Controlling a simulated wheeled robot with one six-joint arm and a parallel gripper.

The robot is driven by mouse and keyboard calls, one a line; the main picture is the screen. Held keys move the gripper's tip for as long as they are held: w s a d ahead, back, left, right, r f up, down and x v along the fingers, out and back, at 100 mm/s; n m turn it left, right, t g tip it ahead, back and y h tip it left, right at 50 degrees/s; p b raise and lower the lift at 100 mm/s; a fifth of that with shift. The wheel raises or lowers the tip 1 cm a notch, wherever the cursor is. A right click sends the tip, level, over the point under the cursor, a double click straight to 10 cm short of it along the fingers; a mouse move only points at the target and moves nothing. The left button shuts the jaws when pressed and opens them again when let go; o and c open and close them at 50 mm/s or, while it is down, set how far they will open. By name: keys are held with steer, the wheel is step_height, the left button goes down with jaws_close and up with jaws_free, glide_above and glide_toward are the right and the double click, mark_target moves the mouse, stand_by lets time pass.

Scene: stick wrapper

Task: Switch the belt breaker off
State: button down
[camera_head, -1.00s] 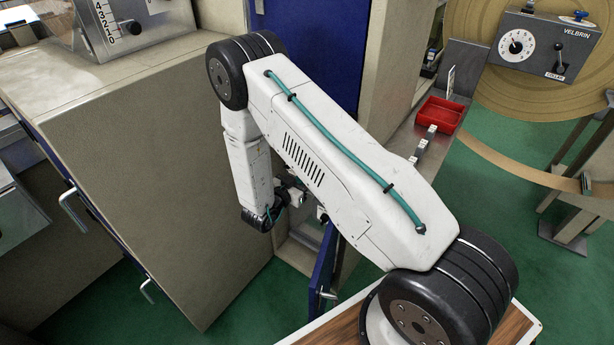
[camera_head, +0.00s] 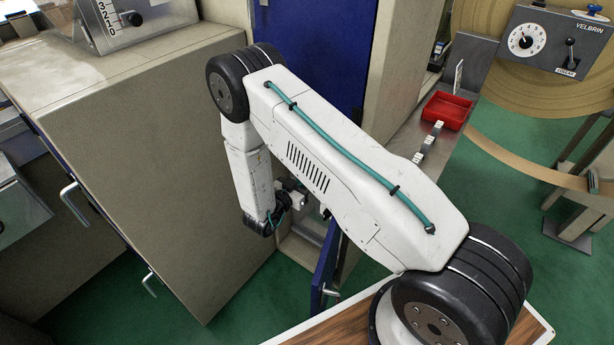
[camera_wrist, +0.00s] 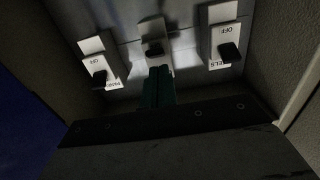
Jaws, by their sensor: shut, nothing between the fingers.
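Three breakers with black levers sit on a grey panel inside a cabinet in the wrist view. The left breaker (camera_wrist: 97,62) reads OFF above its lever, with a partly covered label below. The right breaker (camera_wrist: 224,35) also reads OFF above its lever, and its label ends in "ELS". The middle breaker (camera_wrist: 153,28) stands between them; its label is hidden and no belt label is readable. My gripper (camera_wrist: 158,72) is shut and empty, its teal fingers just below the middle lever in the picture; contact cannot be told. In the head view my arm mostly hides the gripper.
An open blue door (camera_head: 324,268) hangs beside the low cabinet opening. A tall beige cabinet (camera_head: 150,160) is close on the left. A red tray (camera_head: 448,110) lies on a grey ledge at right. Cabinet walls flank the breakers closely.

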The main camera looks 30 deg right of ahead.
step_height(320, 180, up, 4)
steer(key=a, duration=0.2)
steer(key=s+a+f, duration=0.4)
steer(key=a+f, duration=0.1)
steer(key=f, duration=0.2)
steer(key=shift+a+f, duration=0.35)
steer(key=shift+f, duration=0.05)
